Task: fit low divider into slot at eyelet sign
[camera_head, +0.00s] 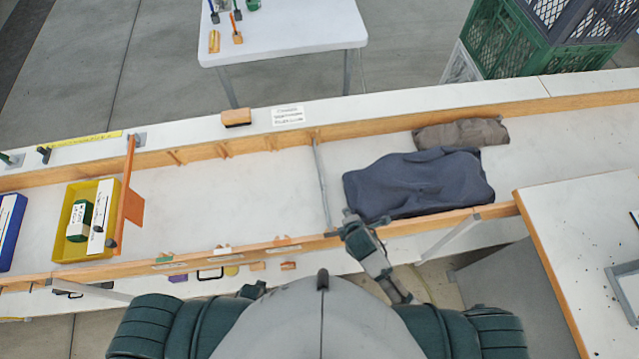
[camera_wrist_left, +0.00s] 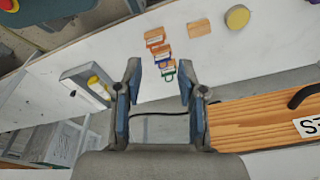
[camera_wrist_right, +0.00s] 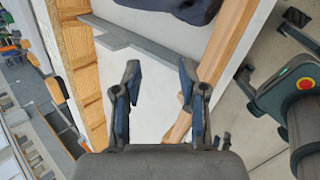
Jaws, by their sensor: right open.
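A thin grey divider (camera_head: 322,185) spans the trough between its back and front wooden rails. In the right wrist view the grey divider (camera_wrist_right: 130,38) lies ahead of the fingers. My right gripper (camera_head: 349,217) is open and empty by the front rail, close to the divider's near end; it also shows in the right wrist view (camera_wrist_right: 158,75). My left gripper (camera_wrist_left: 158,72) is open and empty, facing the bench's front side. An orange divider (camera_head: 130,205) stands farther left. Small signs sit along the front rail (camera_head: 200,258); I cannot read which one is the eyelet sign.
A dark blue cloth bundle (camera_head: 418,183) and a brown one (camera_head: 461,133) lie right of the grey divider. A yellow bin (camera_head: 70,215) stands at the left. A wooden block (camera_head: 236,118) rests on the back ledge. The trough floor (camera_head: 230,200) between the dividers is clear.

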